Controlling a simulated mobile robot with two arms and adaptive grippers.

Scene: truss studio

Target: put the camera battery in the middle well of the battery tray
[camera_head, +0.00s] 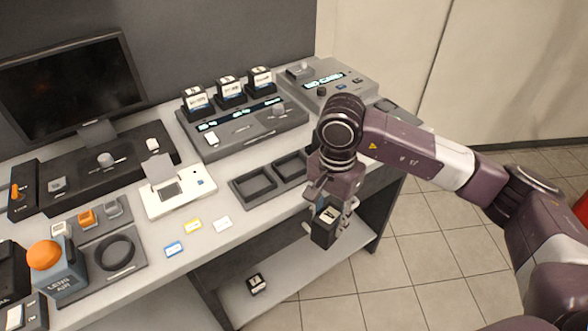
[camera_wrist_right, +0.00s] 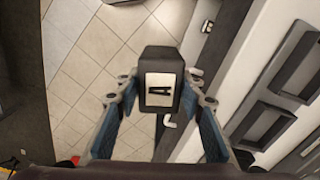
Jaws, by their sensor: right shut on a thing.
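My right gripper (camera_head: 331,204) is shut on a black camera battery (camera_head: 323,228) with a white label. The dark battery tray (camera_head: 238,190) lies on the table, left of and behind the gripper. Two of its wells show empty; my arm hides its right part. Wells of the tray (camera_wrist_right: 258,102) also show at the right of the right wrist view. My left gripper is out of view.
A charger (camera_head: 215,150) with several batteries stands behind the tray. A white device (camera_head: 182,202) and small cards (camera_head: 193,227) lie to its left. Another black block (camera_head: 256,284) rests on the lower shelf (camera_head: 290,295). Open tiled floor (camera_head: 420,260) lies right of the table.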

